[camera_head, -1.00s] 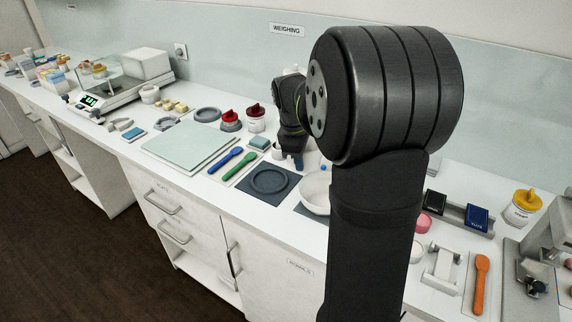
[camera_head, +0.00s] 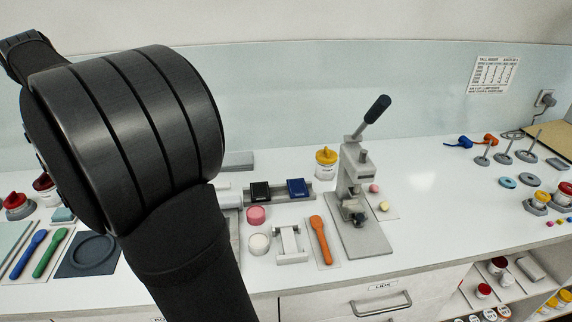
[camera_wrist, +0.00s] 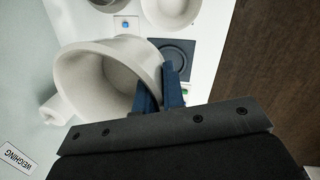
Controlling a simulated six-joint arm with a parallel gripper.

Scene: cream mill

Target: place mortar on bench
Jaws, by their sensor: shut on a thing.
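In the wrist view a pale stone-coloured mortar (camera_wrist: 80,75), with a lug on its side, is tilted in the picture with its opening toward my gripper. My gripper (camera_wrist: 162,84) has blue fingers shut on the mortar's rim wall. The mortar hides part of the bench below. The white bench (camera_wrist: 216,25) shows beyond it; the bench top also spans the head view (camera_head: 440,200). In the head view my arm covers the left side, and neither the gripper nor the held mortar shows.
A dark mat with a ring (camera_wrist: 178,50) and a white bowl (camera_wrist: 172,10) lie beyond the mortar; the mat also shows in the head view (camera_head: 75,267). Bench right of the press has free room.

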